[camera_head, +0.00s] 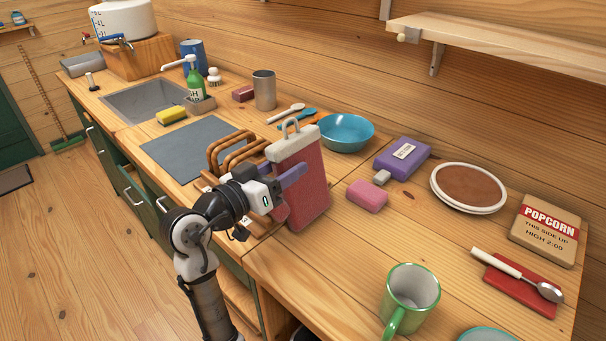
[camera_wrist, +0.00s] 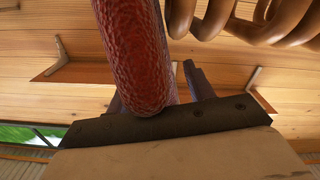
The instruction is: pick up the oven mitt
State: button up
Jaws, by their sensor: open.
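The oven mitt (camera_head: 305,190) is red and quilted with a pale cuff and a loop on top. It stands upright near the counter's front edge in the head view. In the wrist view the red mitt (camera_wrist: 138,50) reaches down close to the gripper's base, beside a finger. The other finger is mostly hidden there, and I cannot tell whether either finger touches the mitt.
A wooden rack (camera_head: 235,150) stands close beside the mitt; its loops (camera_wrist: 235,18) fill the upper right of the wrist view. A blue bowl (camera_head: 345,131) is behind the mitt, a pink sponge (camera_head: 367,196) to its right, and a green mug (camera_head: 411,290) toward the front right.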

jog(key=shift+x, duration=1.15)
jog(key=c, duration=1.1)
jog(key=shift+r, duration=0.2)
